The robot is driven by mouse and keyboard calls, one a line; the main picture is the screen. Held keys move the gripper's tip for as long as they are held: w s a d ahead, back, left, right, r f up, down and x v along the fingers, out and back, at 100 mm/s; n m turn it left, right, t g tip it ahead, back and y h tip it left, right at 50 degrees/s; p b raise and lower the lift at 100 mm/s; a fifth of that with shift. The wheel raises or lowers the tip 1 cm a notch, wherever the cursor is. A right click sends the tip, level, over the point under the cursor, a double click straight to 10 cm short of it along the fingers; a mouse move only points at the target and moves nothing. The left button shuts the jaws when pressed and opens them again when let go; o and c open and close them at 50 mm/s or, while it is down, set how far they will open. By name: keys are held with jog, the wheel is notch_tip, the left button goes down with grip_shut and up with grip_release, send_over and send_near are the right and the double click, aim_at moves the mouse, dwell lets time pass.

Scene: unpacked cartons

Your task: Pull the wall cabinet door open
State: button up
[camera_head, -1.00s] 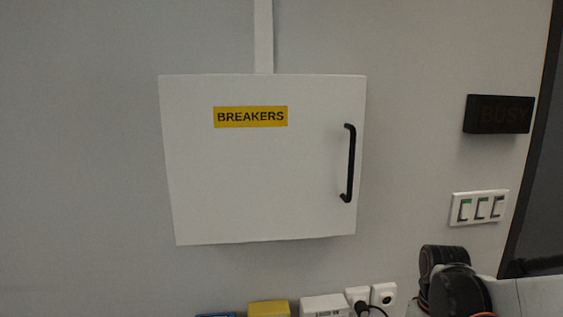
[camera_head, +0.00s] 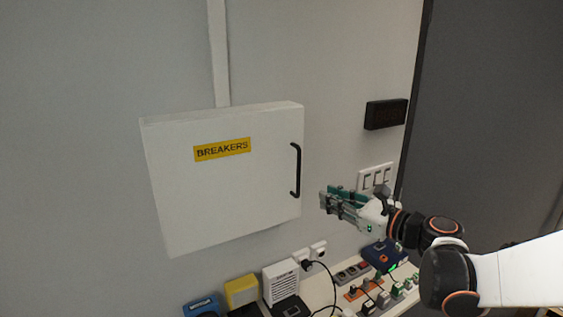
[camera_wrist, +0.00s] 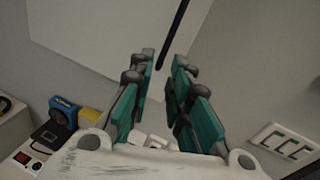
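The white wall cabinet door (camera_head: 220,195) carries a yellow BREAKERS label and looks shut. Its black vertical bar handle (camera_head: 296,170) is near the door's right edge. My gripper (camera_head: 326,200) is to the right of the handle's lower end, apart from it, with its fingers pointing left toward the cabinet. In the wrist view my gripper (camera_wrist: 163,62) has its two green-padded fingers spread with nothing between them. The handle (camera_wrist: 175,35) shows there beyond the fingertips, its lower end in line with the gap. The cabinet door (camera_wrist: 100,35) fills the top left of that view.
Below the cabinet, a shelf (camera_head: 345,290) holds a yellow box (camera_head: 241,291), a blue box (camera_head: 202,306), chargers and power strips. Light switches (camera_head: 376,177) and a dark sign (camera_head: 386,113) are on the wall to the right. The wall left of the cabinet is bare.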

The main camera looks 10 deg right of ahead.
notch_tip(320, 180, up, 2)
jog(key=m+t, duration=0.1)
jog(key=m, duration=0.1)
send_over(298, 193)
jog(key=shift+w, duration=0.35)
grip_shut()
